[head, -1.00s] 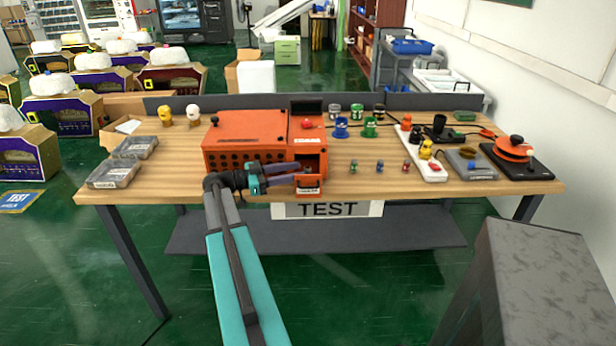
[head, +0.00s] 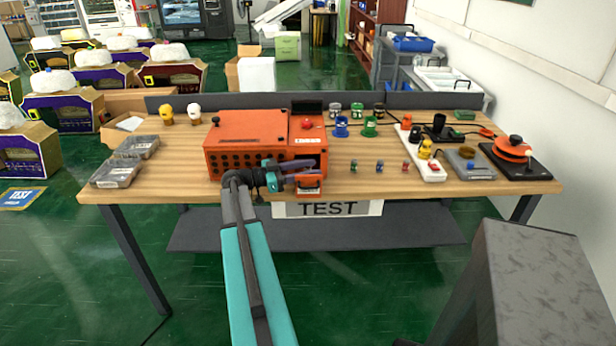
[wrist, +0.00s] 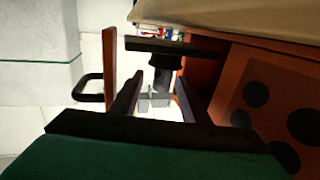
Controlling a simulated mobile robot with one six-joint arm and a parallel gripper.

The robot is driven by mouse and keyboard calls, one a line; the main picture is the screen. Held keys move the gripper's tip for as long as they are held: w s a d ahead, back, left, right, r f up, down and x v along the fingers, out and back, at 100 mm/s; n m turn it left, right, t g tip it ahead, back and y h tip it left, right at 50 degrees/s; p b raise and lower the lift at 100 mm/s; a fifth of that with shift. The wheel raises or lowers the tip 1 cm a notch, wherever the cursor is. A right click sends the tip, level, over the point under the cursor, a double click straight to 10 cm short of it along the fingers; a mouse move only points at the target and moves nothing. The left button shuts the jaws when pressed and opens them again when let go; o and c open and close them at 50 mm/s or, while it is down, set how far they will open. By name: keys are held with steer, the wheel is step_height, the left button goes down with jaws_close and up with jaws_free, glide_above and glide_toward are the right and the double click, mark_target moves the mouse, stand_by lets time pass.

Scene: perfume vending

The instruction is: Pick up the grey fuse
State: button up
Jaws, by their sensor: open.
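An orange machine (head: 258,138) stands on the wooden table. At its right end is an open bay with an orange front panel (head: 309,187), whose black handle (wrist: 88,88) also shows in the wrist view. My gripper (head: 303,178) is at this bay, its fingers pointing right. In the wrist view my gripper (wrist: 158,98) is open, with one dark finger on each side of a small grey piece (wrist: 155,101). A dark cylinder stands just beyond it. The grey piece may be the grey fuse; I cannot tell whether the fingers touch it. In the head view my gripper hides the bay's inside.
Several small coloured parts (head: 379,167) stand right of the machine. A white strip (head: 432,171) and a black base with an orange disc (head: 514,148) are at the right. Grey boxes (head: 116,173) lie at the left.

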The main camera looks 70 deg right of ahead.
mark_target(308, 168)
jaws_close()
steer(key=shift+r, duration=0.1)
stand_by(0.4)
step_height(308, 168, up, 18)
steer(key=b, duration=0.3)
steer(key=shift+b, duration=0.3)
stand_by(0.3)
stand_by(0.4)
